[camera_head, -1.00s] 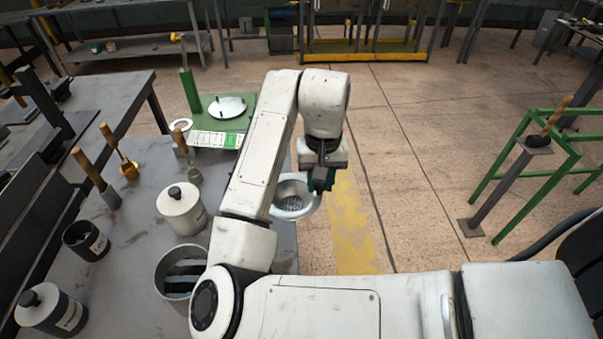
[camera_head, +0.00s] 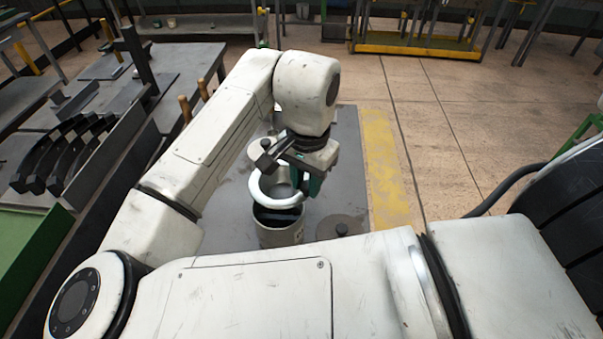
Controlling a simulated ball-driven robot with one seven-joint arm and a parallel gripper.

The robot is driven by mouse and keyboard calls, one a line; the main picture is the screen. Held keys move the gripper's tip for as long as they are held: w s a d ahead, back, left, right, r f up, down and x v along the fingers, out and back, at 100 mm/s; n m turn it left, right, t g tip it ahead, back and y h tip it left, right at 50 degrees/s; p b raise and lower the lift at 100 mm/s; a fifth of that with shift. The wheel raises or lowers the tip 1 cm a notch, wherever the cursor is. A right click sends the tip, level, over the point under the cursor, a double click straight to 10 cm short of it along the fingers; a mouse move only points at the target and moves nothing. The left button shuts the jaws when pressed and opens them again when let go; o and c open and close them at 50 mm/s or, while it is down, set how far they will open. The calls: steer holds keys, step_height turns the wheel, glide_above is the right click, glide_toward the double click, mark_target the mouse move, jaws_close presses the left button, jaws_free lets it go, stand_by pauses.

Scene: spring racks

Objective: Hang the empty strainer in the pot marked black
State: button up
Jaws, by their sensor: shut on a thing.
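My gripper (camera_head: 306,185) is shut on the rim of the strainer (camera_head: 262,199), a white ring with a grey basket. The strainer is over the mouth of a light grey pot (camera_head: 281,237) with a dark inside. Its rim looks slightly tilted. I cannot tell whether it touches the pot. A small label shows on the pot's right side, too small to read.
A flat round lid with a dark knob (camera_head: 342,229) lies on the table right of the pot. A pale lidded pot (camera_head: 264,152) stands behind, partly hidden by my arm. A rack with dark curved pieces (camera_head: 62,150) is at the left. Bare table (camera_head: 345,150) lies at the right.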

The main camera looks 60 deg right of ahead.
mark_target(300, 199)
steer(key=shift+w+a+r, duration=0.1)
steer(key=shift+w+a, duration=0.2)
steer(key=shift+a, duration=0.5)
steer(key=shift+f+b, duration=2.1)
steer(key=shift+f, duration=1.1)
steer(key=shift+f, duration=0.55)
steer(key=o, duration=1.4)
steer(key=shift+o, duration=0.2)
steer(key=shift+r, duration=0.1)
